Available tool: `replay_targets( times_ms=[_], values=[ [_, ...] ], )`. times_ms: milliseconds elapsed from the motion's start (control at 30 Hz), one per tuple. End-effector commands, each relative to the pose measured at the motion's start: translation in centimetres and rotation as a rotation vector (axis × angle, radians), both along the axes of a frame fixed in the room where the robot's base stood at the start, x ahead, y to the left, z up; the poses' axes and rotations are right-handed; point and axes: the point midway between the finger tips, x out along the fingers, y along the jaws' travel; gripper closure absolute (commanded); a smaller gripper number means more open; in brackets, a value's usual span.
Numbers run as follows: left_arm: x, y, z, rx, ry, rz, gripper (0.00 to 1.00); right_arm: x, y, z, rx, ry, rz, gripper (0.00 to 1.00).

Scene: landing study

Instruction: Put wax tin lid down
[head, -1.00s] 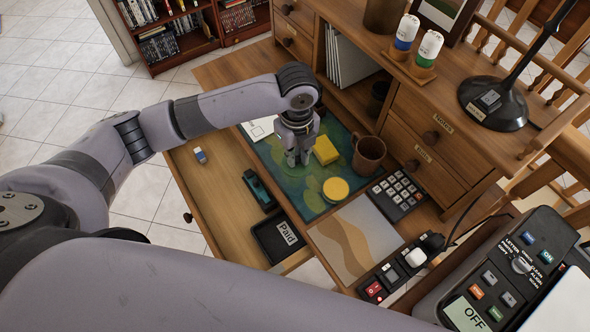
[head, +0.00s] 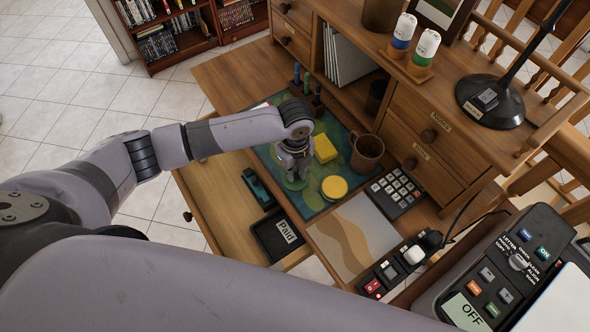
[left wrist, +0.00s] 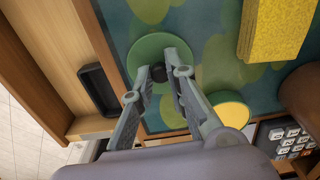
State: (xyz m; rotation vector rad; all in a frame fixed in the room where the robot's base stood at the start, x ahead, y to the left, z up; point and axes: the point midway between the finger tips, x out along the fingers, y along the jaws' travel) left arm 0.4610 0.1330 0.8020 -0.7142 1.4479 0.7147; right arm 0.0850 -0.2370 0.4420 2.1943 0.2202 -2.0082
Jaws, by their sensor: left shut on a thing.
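The wax tin lid is a round green disc with a dark knob (left wrist: 150,52). In the left wrist view my left gripper (left wrist: 161,74) is shut on its knob. In the head view my left gripper (head: 294,173) is over the left part of the blue-green mat (head: 312,202), with the lid's green edge showing beneath it. The lid looks level and low; I cannot tell whether it touches the mat. The round wax tin (head: 334,187) with a yellow top is to the right of the lid, apart from it; it also shows in the left wrist view (left wrist: 232,111). My right gripper is out of view.
A yellow sponge-like block (head: 325,148) and a brown mug (head: 367,153) stand behind the tin. A calculator (head: 396,187) is to the right. An open drawer (head: 222,200) at left holds a dark stapler (head: 258,188) and a black "Paid" tray (head: 277,236).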

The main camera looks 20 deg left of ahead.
Motion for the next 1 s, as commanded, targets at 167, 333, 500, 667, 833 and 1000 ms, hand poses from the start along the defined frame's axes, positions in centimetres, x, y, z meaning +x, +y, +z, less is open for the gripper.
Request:
replay_targets(
  times_ms=[167, 333, 500, 667, 833, 1000],
  values=[
    [0.0, 0.0, -0.2, 0.001, 0.001, 0.0, 0.77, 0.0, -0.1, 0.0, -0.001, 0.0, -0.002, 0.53],
    [0.0, 0.0, -0.1, 0.001, 0.001, 0.0, 0.66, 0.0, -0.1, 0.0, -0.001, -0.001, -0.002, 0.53],
    [0.0, 0.0, -0.1, 0.001, 0.001, 0.0, 0.66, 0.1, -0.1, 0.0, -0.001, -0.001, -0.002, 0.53],
    [0.0, 0.0, 0.1, 0.0, 0.0, 0.0, 0.66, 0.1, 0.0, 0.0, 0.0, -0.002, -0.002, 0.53],
    [0.1, 0.0, 2.0, -0.002, -0.004, 0.0, 0.66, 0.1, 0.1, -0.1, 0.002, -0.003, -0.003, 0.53],
    [0.1, 0.0, 5.7, -0.002, -0.004, 0.0, 0.66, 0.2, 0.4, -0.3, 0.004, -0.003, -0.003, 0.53]
  ],
)
